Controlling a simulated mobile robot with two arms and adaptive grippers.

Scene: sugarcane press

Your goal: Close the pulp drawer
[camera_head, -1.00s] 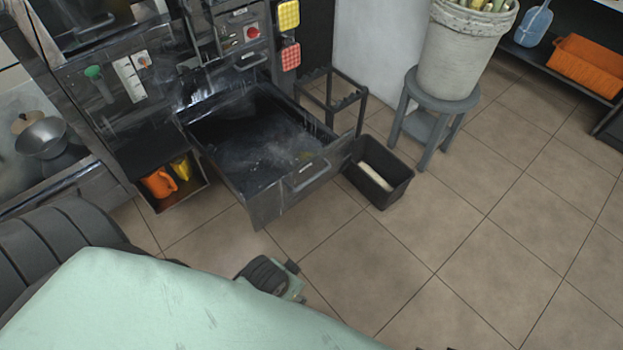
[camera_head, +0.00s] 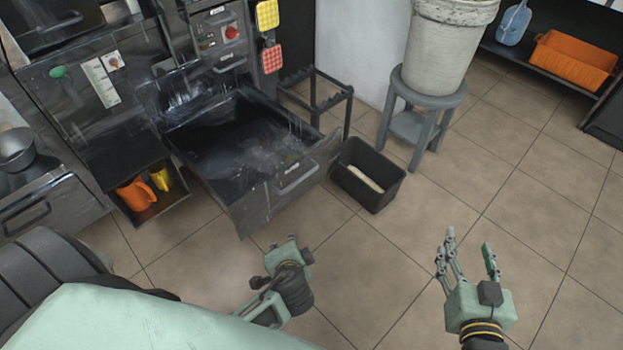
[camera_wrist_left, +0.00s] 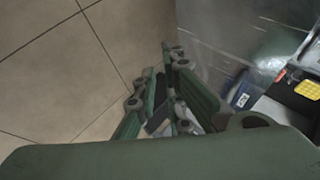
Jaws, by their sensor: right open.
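The pulp drawer (camera_head: 255,208) is pulled far out of the dark metal machine. Its front panel with a handle (camera_head: 297,178) faces the lower right, and dark, wet-looking residue shows inside. My left gripper (camera_head: 291,244) is in front of the drawer, apart from its front panel in the picture. In the left wrist view its fingers (camera_wrist_left: 168,58) converge at the tips with nothing seen between them, so it looks shut. My right gripper (camera_head: 467,245) is open and empty over the floor at the right, away from the drawer.
A black bin (camera_head: 368,178) with a pale piece inside stands close to the drawer's right side. Behind it are a dark rack (camera_head: 330,98) and a grey stool (camera_head: 425,86) bearing a bucket (camera_head: 450,45). An open compartment (camera_head: 165,205) lies left. The tiled floor (camera_head: 400,250) in front is clear.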

